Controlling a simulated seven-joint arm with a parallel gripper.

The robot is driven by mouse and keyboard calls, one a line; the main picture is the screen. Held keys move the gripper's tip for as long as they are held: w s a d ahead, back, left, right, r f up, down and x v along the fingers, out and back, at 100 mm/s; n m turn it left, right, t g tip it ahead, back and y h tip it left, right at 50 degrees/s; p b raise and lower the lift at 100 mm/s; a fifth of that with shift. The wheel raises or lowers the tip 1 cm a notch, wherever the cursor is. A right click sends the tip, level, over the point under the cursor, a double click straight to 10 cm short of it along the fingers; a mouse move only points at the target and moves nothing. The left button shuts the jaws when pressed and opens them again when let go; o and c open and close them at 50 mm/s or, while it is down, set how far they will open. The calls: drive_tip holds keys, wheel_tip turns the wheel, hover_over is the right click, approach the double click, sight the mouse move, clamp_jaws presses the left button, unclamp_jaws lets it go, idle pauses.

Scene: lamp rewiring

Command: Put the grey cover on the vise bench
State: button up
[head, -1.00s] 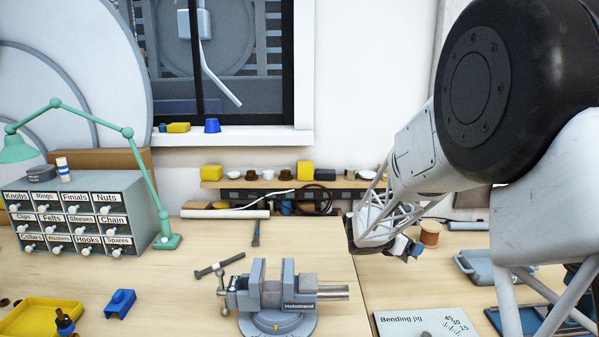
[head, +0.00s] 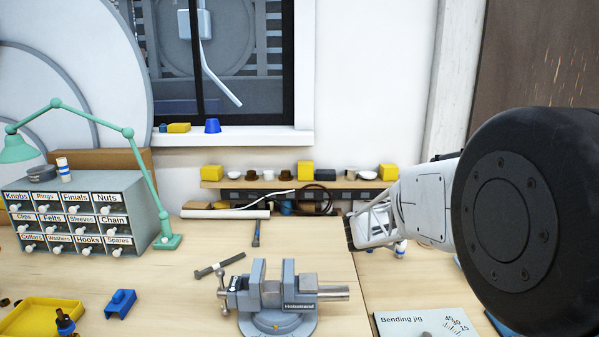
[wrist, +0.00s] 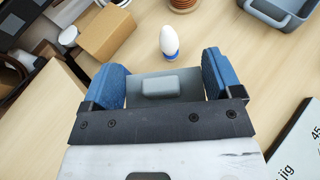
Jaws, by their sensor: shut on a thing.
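My gripper (wrist: 163,74) shows in the wrist view, its blue-padded fingers shut on the grey cover (wrist: 160,88). The cover is a grey piece with a raised rounded block, held between the pads. In the head view, my arm reaches in from the right and the fingers and cover are hidden or too small to make out. The vise bench (head: 190,290) is the light wood top at left and centre. The blue-grey vise (head: 272,322) stands at its front, left of my wrist, with its jaws apart.
A white bulb-shaped thing with a blue base (wrist: 169,42) stands beyond my fingers. A cardboard box (wrist: 105,33) and a blue-grey tray (wrist: 280,12) are nearby. The bending jig (head: 400,323) lies right of the vise.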

drive_tip(key=shift+w+a+r+n+t+y, duration=0.25)
drive_tip(key=shift+w+a+n+t+y, duration=0.15)
drive_tip(key=shift+w+a+n+y, duration=0.2)
drive_tip(key=shift+w+a+r+n+t+y, duration=0.2)
drive_tip(key=shift+w+a+n+t+y, duration=0.25)
drive_tip(key=shift+a+n, duration=0.2)
drive_tip(key=w+a+r+n+t+y, duration=0.2)
drive_tip(key=w+a+r+n+y, duration=0.1)
drive_tip(key=a+n+y, duration=0.2)
drive_tip(key=shift+a+r+y, duration=0.2)
drive_tip(key=shift+a+y, duration=0.45)
drive_tip(key=shift+a, duration=0.1)
drive_tip(key=shift+w+n, duration=0.1)
drive_tip(key=shift+n, duration=0.25)
drive_tip(key=shift+a+r+y, duration=0.2)
drive_tip(key=shift+a+y, duration=0.1)
drive_tip(key=shift+y, duration=0.1)
idle(0.5)
